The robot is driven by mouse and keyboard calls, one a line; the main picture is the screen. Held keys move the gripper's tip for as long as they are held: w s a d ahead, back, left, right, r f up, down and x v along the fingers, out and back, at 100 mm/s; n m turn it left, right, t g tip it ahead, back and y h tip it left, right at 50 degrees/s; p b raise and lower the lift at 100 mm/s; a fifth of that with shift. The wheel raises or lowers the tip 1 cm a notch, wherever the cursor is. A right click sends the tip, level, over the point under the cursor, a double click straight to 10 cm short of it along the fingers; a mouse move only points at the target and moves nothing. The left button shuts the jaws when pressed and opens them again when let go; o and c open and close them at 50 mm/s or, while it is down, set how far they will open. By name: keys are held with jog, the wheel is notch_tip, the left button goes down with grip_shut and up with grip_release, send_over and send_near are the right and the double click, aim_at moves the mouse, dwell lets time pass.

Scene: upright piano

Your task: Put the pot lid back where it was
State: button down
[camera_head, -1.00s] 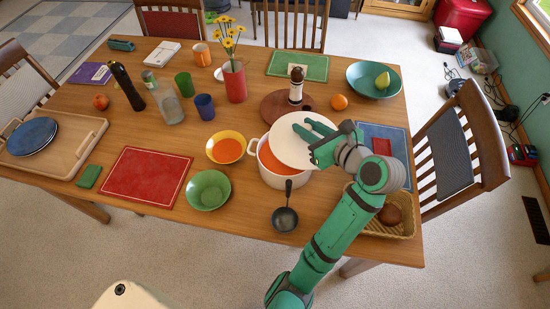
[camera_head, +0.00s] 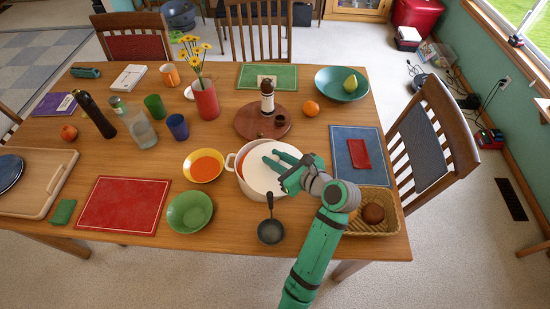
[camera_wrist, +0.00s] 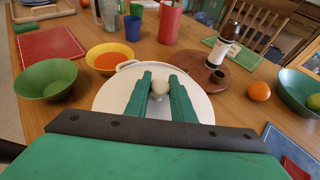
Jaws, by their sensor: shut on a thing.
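The white round pot lid (camera_head: 257,174) is at the white pot (camera_head: 234,164), covering most of its opening. A thin orange strip of the contents shows at the pot's left rim in the head view. The lid (camera_wrist: 112,98) also shows in the wrist view, with its pale round knob (camera_wrist: 160,87) between my fingers. My gripper (camera_head: 276,160) is shut on the knob; its green fingers (camera_wrist: 160,88) lie either side of it. Whether the lid rests fully on the rim cannot be told.
A black ladle (camera_head: 270,228) lies in front of the pot. A yellow bowl of orange soup (camera_head: 204,166) and a green bowl (camera_head: 190,212) stand left. A brown round board (camera_head: 246,124) is behind, and a basket (camera_head: 354,217) with a brown loaf is right.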

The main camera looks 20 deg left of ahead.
jog(key=shift+w+f, duration=0.15)
jog(key=shift+f, duration=0.4)
jog(key=c, duration=1.5)
grip_release()
jog(key=shift+d, duration=0.1)
jog(key=shift+s, duration=0.25)
jog(key=shift+a, duration=0.2)
jog(key=shift+r, duration=0.25)
jog(key=v, duration=1.2)
jog(key=shift+w+d+r, duration=0.1)
jog(key=shift+r, duration=0.25)
